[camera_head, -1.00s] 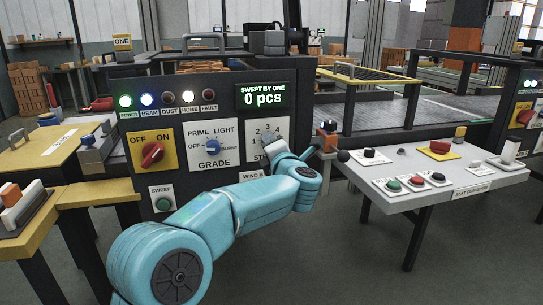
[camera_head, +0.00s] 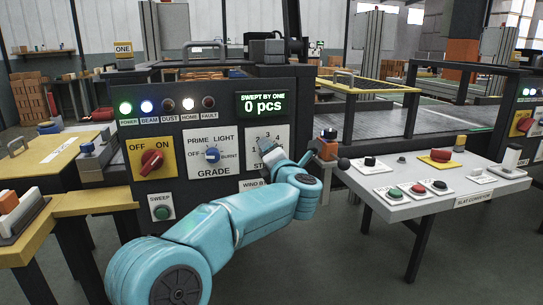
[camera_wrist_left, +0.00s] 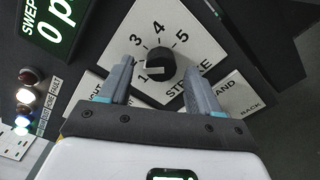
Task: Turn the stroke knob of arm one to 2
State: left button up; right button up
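The stroke knob (camera_wrist_left: 159,62) is black and round, on a white dial plate (camera_wrist_left: 158,28) marked with numbers around it. A pale mark on the knob's lower left side lies toward the 1. In the head view the stroke plate (camera_head: 268,132) is partly hidden behind my left gripper (camera_head: 272,154). In the wrist view the left gripper (camera_wrist_left: 159,66) is open, its two grey fingers spread to either side of the knob. I see a gap on both sides; whether the fingertips reach the knob's depth I cannot tell. My right gripper is not in view.
Left of the dial are the grade knob (camera_head: 212,154), the red on/off knob (camera_head: 152,160) and the green sweep button (camera_head: 162,212). A display (camera_head: 262,103) reads 0 pcs. At right stands a slat conveyor control desk (camera_head: 425,205) with buttons.

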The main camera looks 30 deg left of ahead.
pick_arm(q)
jog(key=shift+d, duration=0.1)
jog(key=p+v, duration=0.1)
jog(key=v, duration=1.5)
jog(key=shift+s, duration=0.2)
